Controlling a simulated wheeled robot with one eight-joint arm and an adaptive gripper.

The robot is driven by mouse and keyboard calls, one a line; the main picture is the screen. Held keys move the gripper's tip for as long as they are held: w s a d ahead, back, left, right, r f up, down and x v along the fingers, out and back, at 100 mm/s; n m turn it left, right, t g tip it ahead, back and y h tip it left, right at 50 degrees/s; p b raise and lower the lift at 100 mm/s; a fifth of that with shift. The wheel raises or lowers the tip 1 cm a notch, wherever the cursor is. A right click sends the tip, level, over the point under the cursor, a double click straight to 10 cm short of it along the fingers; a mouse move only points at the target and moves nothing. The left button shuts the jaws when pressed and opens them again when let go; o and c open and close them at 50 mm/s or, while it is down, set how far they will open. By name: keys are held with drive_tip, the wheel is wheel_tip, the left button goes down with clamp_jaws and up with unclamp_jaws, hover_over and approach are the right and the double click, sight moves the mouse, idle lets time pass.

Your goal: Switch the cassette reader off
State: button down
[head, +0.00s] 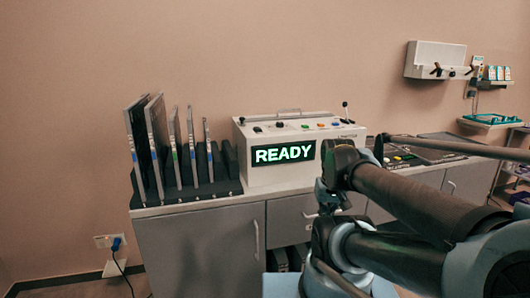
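The cassette reader (252,176) is a white box on the counter, with a carry handle on top. Its front display (285,152) is lit and reads READY in pale green. Its sloped top carries several small coloured knobs or buttons, among them a green one (306,126) and an orange one (320,124). A black-tipped lever (345,108) stands upright at its right end. The switch positions are too small to tell. My folded arm covers the area in front of the reader's lower right. I cannot make out my gripper's fingers.
A black rack (200,190) with several upright cassettes stands left of the reader. A dark panel with buttons (405,157) lies right of it, partly behind my arm. A blue plug (116,243) sits in the wall outlet. A white wall unit (436,56) hangs at right.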

wheel_tip(320, 180, up, 37)
drive_tip(key=n+g, duration=0.2)
drive_tip(key=n, duration=0.1)
hover_over(257, 128)
drive_tip(key=shift+s, duration=0.2)
wheel_tip(257, 128, down, 14)
drive_tip(key=shift+s, duration=0.1)
